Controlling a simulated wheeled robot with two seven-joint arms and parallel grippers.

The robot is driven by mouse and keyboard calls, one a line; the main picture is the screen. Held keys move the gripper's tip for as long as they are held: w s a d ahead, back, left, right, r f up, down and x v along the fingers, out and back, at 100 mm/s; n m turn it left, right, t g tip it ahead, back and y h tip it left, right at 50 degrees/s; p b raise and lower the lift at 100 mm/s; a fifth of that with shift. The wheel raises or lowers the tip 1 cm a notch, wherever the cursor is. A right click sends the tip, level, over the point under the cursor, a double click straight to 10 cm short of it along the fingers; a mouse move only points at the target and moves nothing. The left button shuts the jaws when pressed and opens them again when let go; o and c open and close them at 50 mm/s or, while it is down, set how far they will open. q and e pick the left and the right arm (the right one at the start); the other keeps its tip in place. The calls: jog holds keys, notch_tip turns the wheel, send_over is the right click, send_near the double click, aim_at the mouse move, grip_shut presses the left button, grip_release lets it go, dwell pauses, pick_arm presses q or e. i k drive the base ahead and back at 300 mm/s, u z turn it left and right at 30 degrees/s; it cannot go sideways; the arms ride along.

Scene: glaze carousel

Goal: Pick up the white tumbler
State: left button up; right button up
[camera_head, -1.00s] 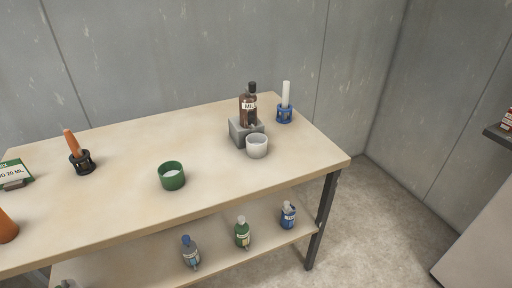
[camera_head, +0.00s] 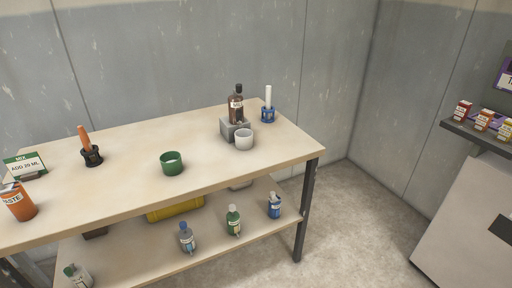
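The white tumbler (camera_head: 244,140) stands upright on the table (camera_head: 130,172) near its right end. It is an open cup, and its inside looks pale. It stands just in front of a grey block (camera_head: 229,129) that bears a brown bottle (camera_head: 236,106). I cannot tell whether the tumbler touches the block. Neither of my grippers shows in the head view.
A green cup (camera_head: 172,163) stands left of the tumbler. A blue holder (camera_head: 268,115) with a white stick is behind right. A black holder (camera_head: 92,156), sign (camera_head: 25,166) and orange can (camera_head: 18,203) are at left. Bottles (camera_head: 187,238) stand on the lower shelf.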

aim_at(244, 139)
jog(key=z, duration=1)
jog(key=i, duration=1)
jog(key=u, duration=1.35)
